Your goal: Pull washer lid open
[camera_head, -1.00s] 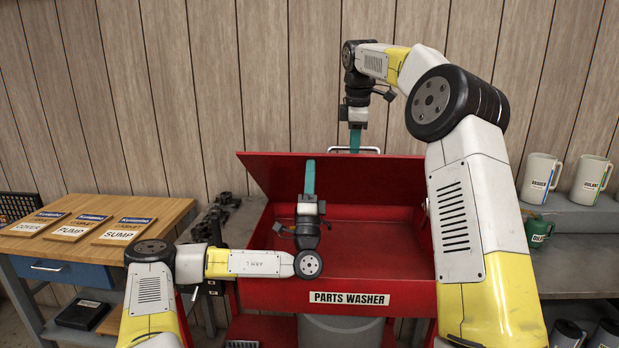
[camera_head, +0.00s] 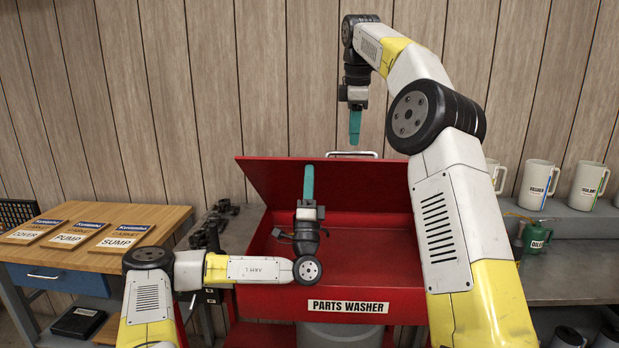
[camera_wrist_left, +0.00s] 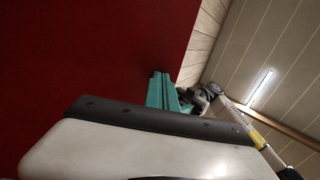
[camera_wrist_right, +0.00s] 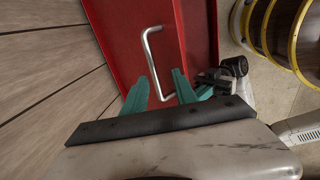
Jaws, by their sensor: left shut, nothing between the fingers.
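The red parts washer's lid (camera_head: 265,180) stands raised at the back of the tub, its inner face toward me. Its metal handle (camera_head: 352,154) is at the top edge and also shows in the right wrist view (camera_wrist_right: 152,62). My right gripper (camera_head: 355,140) points down just above the handle, apart from it. Its teal fingers (camera_wrist_right: 160,88) are spread and empty. My left gripper (camera_head: 308,170) points up over the tub in front of the lid's inner face. Its teal fingers are together and empty, close to the red panel in the left wrist view (camera_wrist_left: 160,78); contact cannot be told.
The tub's front wall bears a PARTS WASHER label (camera_head: 346,306). A wooden bench (camera_head: 165,222) with labelled boards stands at left. A grey bench (camera_head: 570,270) with white jugs (camera_head: 537,184) and a green can (camera_head: 536,238) is at right. A wood-panelled wall is behind.

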